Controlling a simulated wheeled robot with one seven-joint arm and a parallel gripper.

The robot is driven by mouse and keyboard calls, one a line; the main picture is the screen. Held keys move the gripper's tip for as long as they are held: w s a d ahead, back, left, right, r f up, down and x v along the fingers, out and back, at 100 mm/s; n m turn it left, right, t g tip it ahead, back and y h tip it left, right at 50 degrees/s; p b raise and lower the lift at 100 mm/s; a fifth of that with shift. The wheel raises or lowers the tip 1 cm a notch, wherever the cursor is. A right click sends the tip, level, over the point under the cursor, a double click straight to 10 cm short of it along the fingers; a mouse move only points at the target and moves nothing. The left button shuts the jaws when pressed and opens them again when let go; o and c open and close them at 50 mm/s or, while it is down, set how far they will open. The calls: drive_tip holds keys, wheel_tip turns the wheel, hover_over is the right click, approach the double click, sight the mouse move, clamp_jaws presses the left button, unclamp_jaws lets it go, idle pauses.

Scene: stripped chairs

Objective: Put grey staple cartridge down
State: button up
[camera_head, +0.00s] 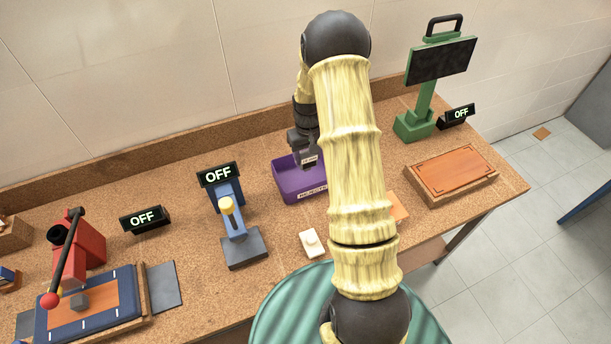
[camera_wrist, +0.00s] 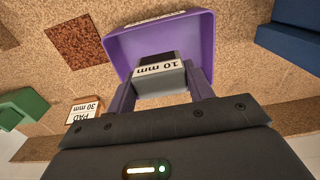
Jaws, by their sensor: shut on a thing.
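The grey staple cartridge (camera_wrist: 160,78) has a white label reading "10 mm". My gripper (camera_wrist: 162,88) is shut on it, one finger on each side. In the head view my gripper (camera_head: 308,152) and the cartridge (camera_head: 309,161) are over the purple bin (camera_head: 293,190), partly behind my arm. The wrist view shows the purple bin (camera_wrist: 203,42) around and beyond the cartridge. I cannot tell whether the cartridge touches the bin's floor. The bin's front label looks like "REJECTS".
A blue stapler-like device (camera_head: 233,225) with an OFF sign stands left of the bin. A small white block (camera_head: 312,242) is in front. A green stand with a dark screen (camera_head: 440,61) and an orange-topped board (camera_head: 452,172) are at the right. A red lever press (camera_head: 76,245) is at left.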

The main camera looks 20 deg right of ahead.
sight(308, 164)
drive_tip(key=shift+f+p, duration=0.6)
drive_tip(key=shift+f, duration=1.8)
wheel_tip(308, 164, down, 4)
drive_tip(key=shift+r+p, duration=0.2)
drive_tip(key=shift+p, duration=0.6)
drive_tip(key=shift+f, duration=0.25)
drive_tip(key=shift+f, duration=0.15)
drive_tip(key=o, duration=1.5)
drive_tip(key=shift+c, duration=0.2)
